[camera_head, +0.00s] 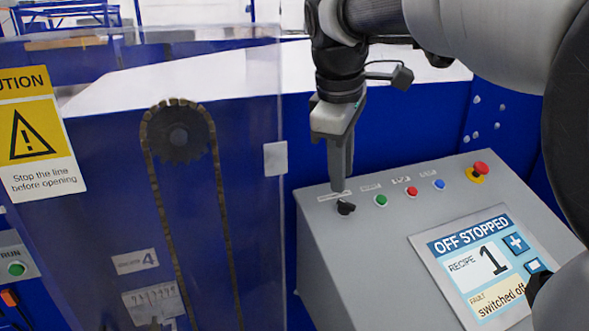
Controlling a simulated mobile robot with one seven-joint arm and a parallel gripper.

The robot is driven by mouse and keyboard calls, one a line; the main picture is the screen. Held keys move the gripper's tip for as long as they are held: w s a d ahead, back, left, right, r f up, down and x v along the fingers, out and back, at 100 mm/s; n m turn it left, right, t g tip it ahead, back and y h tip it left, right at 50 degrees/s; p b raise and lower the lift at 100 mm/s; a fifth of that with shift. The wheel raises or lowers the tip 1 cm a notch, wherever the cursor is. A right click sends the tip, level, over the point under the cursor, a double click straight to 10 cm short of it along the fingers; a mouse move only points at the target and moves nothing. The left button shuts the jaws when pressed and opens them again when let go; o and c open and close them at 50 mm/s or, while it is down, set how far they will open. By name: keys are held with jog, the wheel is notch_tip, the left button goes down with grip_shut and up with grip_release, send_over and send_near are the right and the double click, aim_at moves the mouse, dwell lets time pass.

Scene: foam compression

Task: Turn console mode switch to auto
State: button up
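The grey console (350,270) stands at the right with a sloped top. Its mode switch is a small black knob (346,208) at the left end of the top row, under a small label too small to read. My gripper (339,185) points down at the knob, its fingertips just above or behind it. The fingers look close together, seen nearly edge-on; I cannot tell whether they touch the knob. The console screen (480,262) reads "OFF STOPPED", "RECIPE 1" and "FAULT switched off".
Right of the knob are a green button (381,200), a red button (411,191), a blue button (439,184) and a red emergency stop (481,169). A clear guard panel (245,130) over a chain drive stands at the left, with a yellow caution sign (35,133).

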aim_at(342, 201)
jog(key=x, duration=0.6)
jog(key=shift+w+d+f+b, duration=0.1)
jog(key=shift+f+b, duration=0.1)
jog(key=shift+b, duration=0.15)
grip_shut()
